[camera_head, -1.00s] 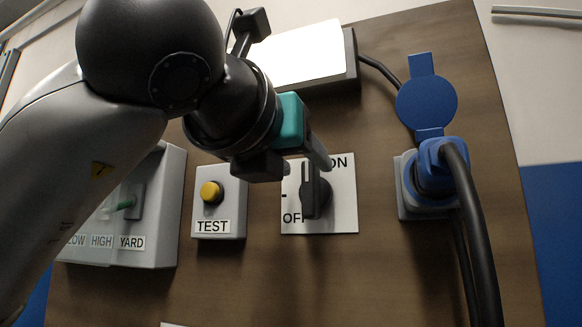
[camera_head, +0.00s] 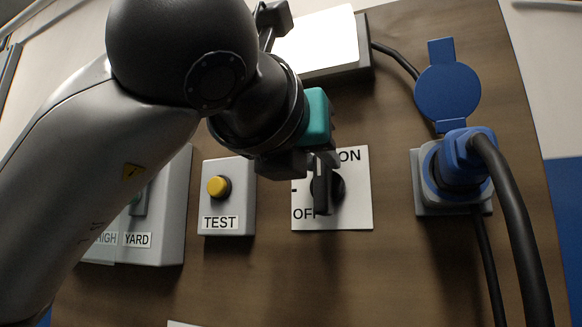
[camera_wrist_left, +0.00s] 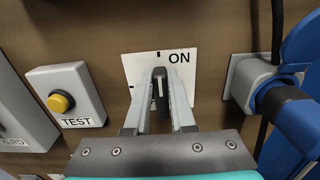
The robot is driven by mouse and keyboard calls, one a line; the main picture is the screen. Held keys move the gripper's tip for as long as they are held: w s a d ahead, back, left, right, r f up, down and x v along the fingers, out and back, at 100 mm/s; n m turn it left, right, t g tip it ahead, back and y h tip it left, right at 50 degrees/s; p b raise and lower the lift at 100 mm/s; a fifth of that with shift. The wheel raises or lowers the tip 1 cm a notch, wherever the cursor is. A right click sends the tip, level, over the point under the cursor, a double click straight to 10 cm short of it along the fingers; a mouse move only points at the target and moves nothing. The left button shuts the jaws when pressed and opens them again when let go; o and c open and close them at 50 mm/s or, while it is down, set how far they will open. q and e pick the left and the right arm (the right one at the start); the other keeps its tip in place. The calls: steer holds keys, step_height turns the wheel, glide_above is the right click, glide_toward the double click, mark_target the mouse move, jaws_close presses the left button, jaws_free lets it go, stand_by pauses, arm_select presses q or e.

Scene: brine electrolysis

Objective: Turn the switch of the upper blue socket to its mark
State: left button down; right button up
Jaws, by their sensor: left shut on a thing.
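The black switch handle (camera_head: 321,193) stands about upright on its white plate (camera_head: 355,212), which reads ON at upper right and OFF at lower left. A short black tick shows at the plate's left edge. My left gripper (camera_head: 312,164) is at the handle's upper part. In the left wrist view its two fingers (camera_wrist_left: 160,88) lie on either side of the handle (camera_wrist_left: 159,84), shut on it, and hide part of the plate (camera_wrist_left: 136,68). The blue socket (camera_head: 432,185) is to the right, its round lid (camera_head: 448,92) raised and a blue plug (camera_head: 466,160) in it. My right gripper is not in view.
A grey box with a yellow TEST button (camera_head: 218,186) is left of the switch. A larger grey box (camera_head: 170,240) labelled YARD is further left, partly behind my arm. A bright lit panel (camera_head: 318,45) is above. The plug's thick black cable (camera_head: 515,215) hangs at right.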

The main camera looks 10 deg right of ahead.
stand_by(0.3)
arm_select(q)
steer(key=shift+a+f+n+b, duration=0.1)
steer(key=shift+n+b, duration=0.4)
steer(key=shift+b, duration=0.3)
steer(key=n+b, duration=0.4)
steer(key=w+a+f+n+b, duration=0.1)
steer(key=n+b, duration=0.3)
steer(key=a+n+b, duration=0.1)
steer(key=n+b, duration=0.3)
steer(key=shift+w+f+b, duration=0.2)
steer(key=shift+f+b, duration=0.1)
steer(key=n+b, duration=0.1)
steer(key=n, duration=0.1)
steer(key=n+b, duration=0.2)
steer(key=shift+f+n, duration=0.4)
steer(key=shift+w+a, duration=0.1)
steer(key=c, duration=0.8)
jaws_free()
